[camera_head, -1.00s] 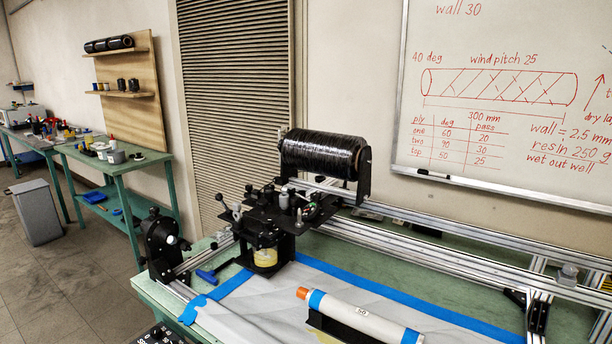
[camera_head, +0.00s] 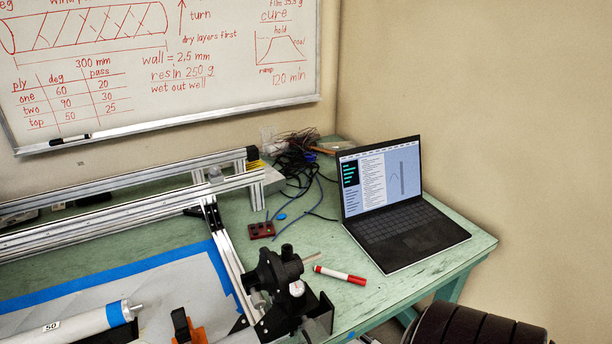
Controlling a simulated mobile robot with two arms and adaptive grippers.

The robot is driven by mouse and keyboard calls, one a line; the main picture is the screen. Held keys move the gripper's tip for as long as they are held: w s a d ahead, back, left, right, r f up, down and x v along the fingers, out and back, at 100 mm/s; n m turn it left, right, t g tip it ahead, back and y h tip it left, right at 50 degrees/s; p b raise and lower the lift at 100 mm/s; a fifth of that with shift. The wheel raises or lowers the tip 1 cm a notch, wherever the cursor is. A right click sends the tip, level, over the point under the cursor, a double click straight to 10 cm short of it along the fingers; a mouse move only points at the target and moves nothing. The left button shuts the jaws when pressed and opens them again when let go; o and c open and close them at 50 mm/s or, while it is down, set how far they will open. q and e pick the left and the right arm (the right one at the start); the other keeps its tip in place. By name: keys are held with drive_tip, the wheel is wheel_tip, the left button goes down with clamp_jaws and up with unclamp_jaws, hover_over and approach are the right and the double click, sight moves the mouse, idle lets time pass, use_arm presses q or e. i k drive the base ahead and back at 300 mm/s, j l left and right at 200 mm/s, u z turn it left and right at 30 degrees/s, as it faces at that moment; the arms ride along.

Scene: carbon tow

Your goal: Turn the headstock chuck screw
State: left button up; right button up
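A black end-stock unit (camera_head: 272,270) stands at the right end of the winding frame, with a light round part (camera_head: 297,288) on its side. I cannot tell from this view whether it is the headstock or the tailstock, and no chuck screw can be made out. A white tube (camera_head: 70,325) with a blue band and a metal tip lies at the lower left, apart from this unit. The black unit on the left end of the frame, seen earlier, is out of view. Neither of my grippers is in view.
An open laptop (camera_head: 405,225) sits on the green table (camera_head: 350,300). A red marker (camera_head: 340,275), a small red box (camera_head: 261,230) and tangled cables (camera_head: 295,165) lie nearby. Aluminium rails (camera_head: 130,212) cross the left. An orange and black item (camera_head: 188,328) and black ribbed cylinders (camera_head: 478,328) show at the bottom.

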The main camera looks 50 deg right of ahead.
sight(258, 301)
drive_tip(key=l+z, duration=0.15)
drive_tip(key=z, duration=1.1)
drive_tip(key=i+j, duration=0.05)
